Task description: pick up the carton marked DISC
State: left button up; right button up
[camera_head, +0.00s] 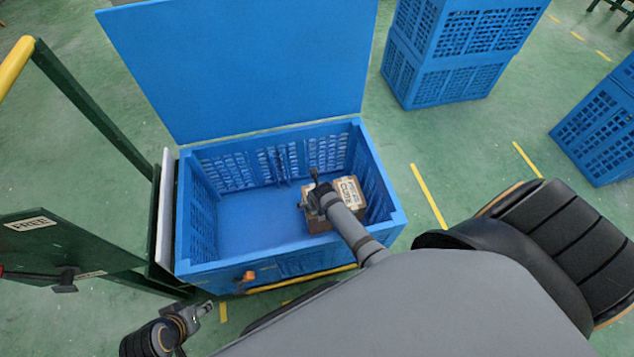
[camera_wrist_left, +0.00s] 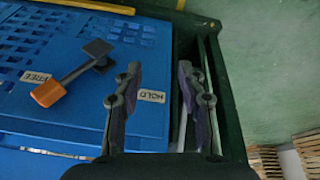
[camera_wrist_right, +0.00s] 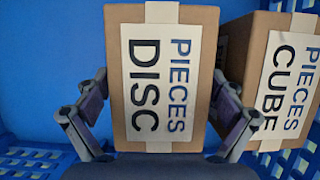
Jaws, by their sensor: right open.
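The carton marked DISC (camera_wrist_right: 160,80) is a brown box with a white label, upright to my view in the right wrist picture. My right gripper (camera_wrist_right: 160,85) is open, with one finger at each side of this carton. I cannot tell whether the fingers touch it. The carton marked CUBE (camera_wrist_right: 285,80) stands close on its right. In the head view my right gripper (camera_head: 314,182) is inside the blue crate (camera_head: 185,235) and hides much of the DISC carton. My left gripper (camera_wrist_left: 158,74) is open and empty outside the crate, near its front; it also shows in the head view (camera_head: 207,308).
The crate's lid (camera_head: 240,65) stands open at the back. The left part of the crate's floor is bare. A dark green frame (camera_head: 95,110) stands left. Stacked blue crates (camera_head: 450,50) stand behind.

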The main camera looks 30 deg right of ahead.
jog(key=c, duration=1.6)
